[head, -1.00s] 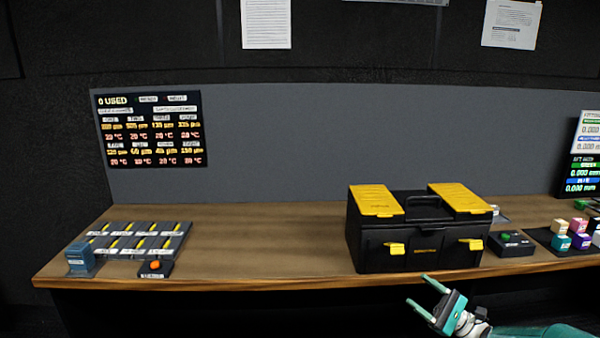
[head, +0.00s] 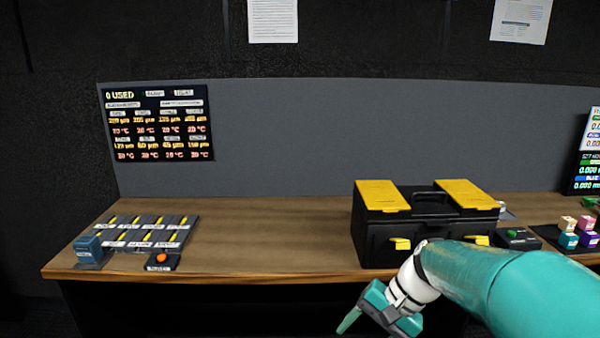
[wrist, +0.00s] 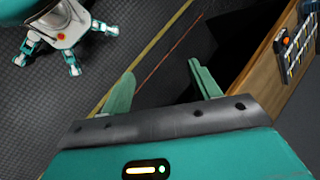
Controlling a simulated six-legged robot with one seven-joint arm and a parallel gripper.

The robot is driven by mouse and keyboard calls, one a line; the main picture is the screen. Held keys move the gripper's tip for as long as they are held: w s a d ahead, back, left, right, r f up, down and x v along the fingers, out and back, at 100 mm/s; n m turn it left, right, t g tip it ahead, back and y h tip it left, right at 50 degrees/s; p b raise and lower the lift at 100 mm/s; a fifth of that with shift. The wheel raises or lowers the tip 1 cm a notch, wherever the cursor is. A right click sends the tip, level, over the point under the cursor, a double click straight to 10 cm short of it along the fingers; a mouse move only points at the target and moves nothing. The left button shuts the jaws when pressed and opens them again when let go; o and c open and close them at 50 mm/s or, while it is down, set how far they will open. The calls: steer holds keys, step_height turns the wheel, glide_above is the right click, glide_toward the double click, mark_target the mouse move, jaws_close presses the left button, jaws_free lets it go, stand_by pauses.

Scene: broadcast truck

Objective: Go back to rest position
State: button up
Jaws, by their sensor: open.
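My gripper (head: 366,331) is at the lower middle right of the head view, in front of the desk's front edge and below the toolbox. It points down and to the left, with my teal arm reaching in from the lower right. In the wrist view my gripper (wrist: 160,88) shows two teal fingers apart with nothing between them. Beyond the fingers lie the dark floor and the dark space under the desk.
A black toolbox with yellow lids (head: 428,228) stands on the wooden desk (head: 285,235), partly behind my arm. A slotted tray (head: 150,222), a blue block (head: 88,250) and an orange-button box (head: 163,260) sit at left. Small coloured cubes (head: 568,240) sit at right.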

steer(key=s+d+r+n+t+h, duration=0.2)
steer(key=s+t+h, duration=0.1)
steer(key=s, duration=0.3)
steer(key=s+d+r+n+t+h, duration=0.1)
steer(key=s+r+n+t+h, duration=0.1)
steer(key=s, duration=0.5)
steer(key=shift+d+r+n+t+h, duration=0.35)
steer(key=shift+r+n+t+h, duration=0.05)
steer(key=shift+r+n+h, duration=0.35)
steer(key=shift+w, duration=0.1)
